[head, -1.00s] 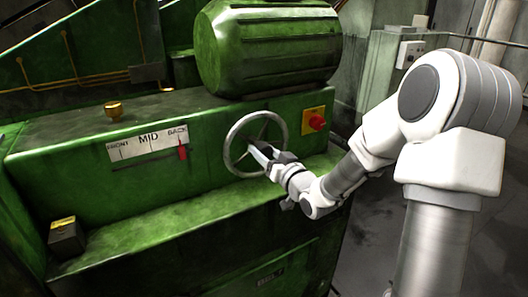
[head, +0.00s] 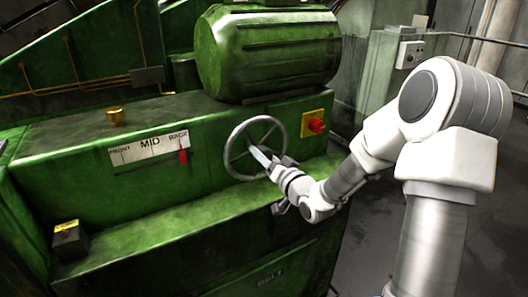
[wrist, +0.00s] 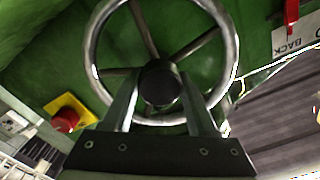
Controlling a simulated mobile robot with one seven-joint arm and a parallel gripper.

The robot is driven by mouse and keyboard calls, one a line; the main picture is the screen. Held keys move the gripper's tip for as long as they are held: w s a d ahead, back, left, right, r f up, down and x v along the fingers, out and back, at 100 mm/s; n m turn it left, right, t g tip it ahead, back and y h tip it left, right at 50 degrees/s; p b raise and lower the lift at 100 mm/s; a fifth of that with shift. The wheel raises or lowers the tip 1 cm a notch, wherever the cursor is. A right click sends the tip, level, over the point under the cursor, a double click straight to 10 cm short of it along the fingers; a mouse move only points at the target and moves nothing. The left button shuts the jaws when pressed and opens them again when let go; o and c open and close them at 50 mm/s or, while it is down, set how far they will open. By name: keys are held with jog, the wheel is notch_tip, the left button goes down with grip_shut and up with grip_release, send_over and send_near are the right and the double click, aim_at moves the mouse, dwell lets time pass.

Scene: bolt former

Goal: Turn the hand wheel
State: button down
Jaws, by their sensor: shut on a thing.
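The hand wheel (head: 232,169) is a metal ring with spokes and a dark hub on the front of the green machine. In the wrist view the ring (wrist: 232,62) and the round black hub (wrist: 160,84) are large. My gripper (head: 262,156) reaches the wheel from the lower right. In the wrist view my gripper (wrist: 160,98) has one finger on each side of the hub and is shut on it. The red pointer (head: 183,156) stands at the BACK end of the FRONT–MID–BACK scale (head: 150,150).
A red button on a yellow plate (head: 314,124) sits right of the wheel, close to my arm. A large green motor housing (head: 265,55) is above. A green ledge (head: 180,225) runs below, with a small dark box (head: 67,241) at its left end.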

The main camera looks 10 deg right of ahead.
jog(key=m+p, duration=0.2)
jog(key=m, duration=0.1)
jog(key=shift+r+m, duration=0.15)
jog(key=shift+m, duration=0.25)
jog(key=m+p, duration=0.2)
jog(key=m, duration=0.2)
jog(key=shift+m+p, duration=0.3)
jog(key=shift+p, duration=0.05)
jog(key=m+p, duration=0.2)
jog(key=m, duration=0.1)
jog(key=shift+m+p, duration=0.65)
jog(key=shift+m, duration=1.05)
jog(key=shift+c, duration=1)
grip_release()
jog(key=shift+f, duration=0.2)
